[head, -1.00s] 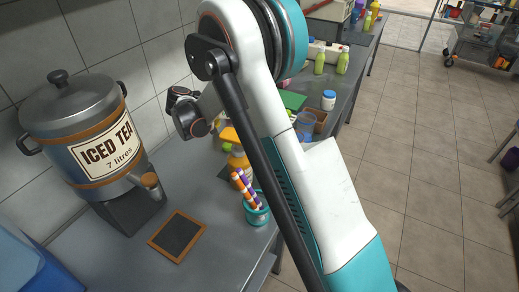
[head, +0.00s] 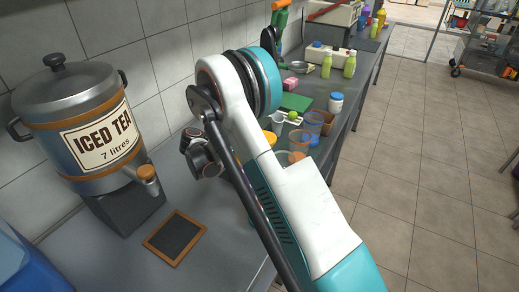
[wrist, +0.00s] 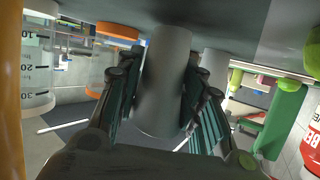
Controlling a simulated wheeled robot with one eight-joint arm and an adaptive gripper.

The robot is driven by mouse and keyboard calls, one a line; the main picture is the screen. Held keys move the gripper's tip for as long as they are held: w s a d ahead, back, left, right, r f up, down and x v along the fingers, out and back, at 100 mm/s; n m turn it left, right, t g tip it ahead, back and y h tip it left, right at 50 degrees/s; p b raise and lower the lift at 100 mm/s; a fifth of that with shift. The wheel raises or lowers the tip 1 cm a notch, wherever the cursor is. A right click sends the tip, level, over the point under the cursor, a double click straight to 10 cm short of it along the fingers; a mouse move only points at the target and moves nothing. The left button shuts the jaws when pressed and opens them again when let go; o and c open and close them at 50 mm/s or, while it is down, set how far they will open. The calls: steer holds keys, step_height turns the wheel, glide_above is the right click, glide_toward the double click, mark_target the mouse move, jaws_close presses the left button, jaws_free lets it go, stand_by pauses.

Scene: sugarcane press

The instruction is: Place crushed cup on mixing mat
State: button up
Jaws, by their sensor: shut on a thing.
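In the wrist view my gripper (wrist: 160,110) is shut on a plain pale grey cylinder (wrist: 165,75), which sits between its two ribbed fingers. It looks cup-like, but I cannot tell whether it is crushed. In the head view my gripper is hidden behind my arm, over the counter. I cannot make out a mixing mat with certainty; a green flat board (head: 297,102) lies farther along the counter, beyond my arm.
An iced tea dispenser (head: 80,130) stands at left, with a small wood-framed dark board (head: 175,238) in front. Clear tubs (head: 299,139), a white jar (head: 335,102) and green bottles (head: 350,65) stand along the counter. Bare counter shows around the framed board.

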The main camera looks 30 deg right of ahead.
steer(key=shift+f, duration=0.3)
steer(key=shift+f, duration=0.15)
steer(key=o, duration=0.7)
